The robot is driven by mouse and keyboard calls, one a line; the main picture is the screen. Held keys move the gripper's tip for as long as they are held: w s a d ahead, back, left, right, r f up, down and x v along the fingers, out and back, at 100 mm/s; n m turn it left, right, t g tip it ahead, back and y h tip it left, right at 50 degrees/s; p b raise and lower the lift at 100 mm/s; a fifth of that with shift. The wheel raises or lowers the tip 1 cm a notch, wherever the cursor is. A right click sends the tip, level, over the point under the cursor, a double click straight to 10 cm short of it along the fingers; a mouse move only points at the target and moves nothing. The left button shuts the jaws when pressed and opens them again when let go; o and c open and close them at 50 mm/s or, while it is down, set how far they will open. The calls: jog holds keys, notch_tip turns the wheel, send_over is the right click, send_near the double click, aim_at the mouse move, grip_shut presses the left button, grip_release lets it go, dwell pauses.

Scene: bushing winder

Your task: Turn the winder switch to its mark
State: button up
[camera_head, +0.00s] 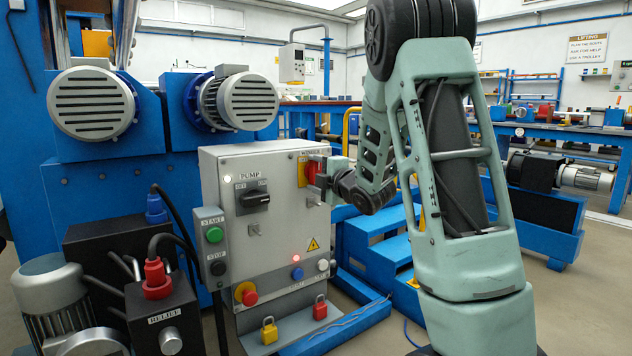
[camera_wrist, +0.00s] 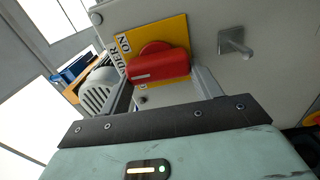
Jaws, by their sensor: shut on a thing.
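The winder switch is a red rotary handle (camera_wrist: 158,66) on a yellow plate (camera_wrist: 128,42) in the wrist view. In the head view the red handle (camera_head: 312,171) shows at the upper right of the grey control box (camera_head: 250,190), partly hidden by my gripper. My gripper (camera_wrist: 163,78) is shut on the red handle, one finger at each end of it. The plate carries the letters "ON" and part of "WINDER"; the picture is tilted. The handle lies across the plate, and I cannot tell whether it points at a mark.
A black pump switch (camera_head: 254,198) is on the same box face, left of my gripper. A metal hasp (camera_wrist: 236,44) sticks out beside the yellow plate. Green start button (camera_head: 214,235), red emergency button (camera_head: 246,293) and two padlocks (camera_head: 269,330) are lower down. Blue steps (camera_head: 385,255) stand at right.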

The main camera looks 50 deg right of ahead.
jog(key=shift+n, duration=0.4)
jog(key=shift+f, duration=0.1)
jog(key=o, duration=1)
jog(key=shift+s, duration=0.15)
jog(key=shift+b+v, duration=3.05)
jog(key=shift+v, duration=5.55)
jog(key=shift+a, duration=0.15)
